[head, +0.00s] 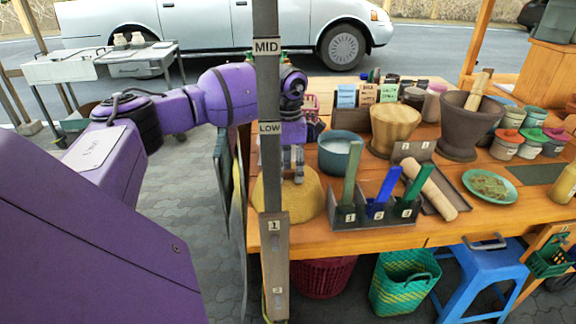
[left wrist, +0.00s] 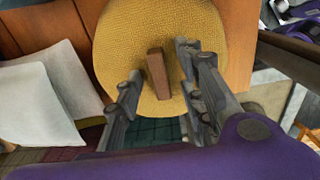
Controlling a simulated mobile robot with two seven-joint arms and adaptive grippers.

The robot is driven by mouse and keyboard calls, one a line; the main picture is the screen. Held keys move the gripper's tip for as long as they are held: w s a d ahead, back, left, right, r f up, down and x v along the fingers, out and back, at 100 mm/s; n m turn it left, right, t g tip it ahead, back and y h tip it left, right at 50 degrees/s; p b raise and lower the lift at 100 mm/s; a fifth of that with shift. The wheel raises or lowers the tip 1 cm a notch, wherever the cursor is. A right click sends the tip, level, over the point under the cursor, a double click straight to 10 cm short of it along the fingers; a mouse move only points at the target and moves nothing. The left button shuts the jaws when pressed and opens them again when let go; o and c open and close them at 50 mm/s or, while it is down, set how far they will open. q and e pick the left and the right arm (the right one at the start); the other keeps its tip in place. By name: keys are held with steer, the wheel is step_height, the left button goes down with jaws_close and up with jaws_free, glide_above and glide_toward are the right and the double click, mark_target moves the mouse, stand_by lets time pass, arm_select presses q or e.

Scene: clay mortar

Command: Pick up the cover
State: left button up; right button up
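The cover (head: 310,203) is a yellow woven dome on the left end of the wooden table, partly hidden behind a grey post in the head view. In the left wrist view the cover (left wrist: 125,40) fills the upper middle, with a brown bar handle (left wrist: 157,74) on top. My left gripper (head: 292,178) points down over the cover. In the left wrist view its fingers (left wrist: 160,66) are spread, one on each side of the handle, with gaps visible. Whether the fingertips reach down beside the handle is hard to tell. My right gripper is not in view.
The grey post (head: 270,185) stands in front of the cover. A blue stool (head: 482,275) stands below.

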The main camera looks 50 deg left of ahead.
arm_select(q)
jaws_close()
steer(key=shift+r, duration=0.1)
stand_by(0.4)
step_height(320, 180, up, 18)
stand_by(0.7)
steer(key=shift+s, duration=0.1)
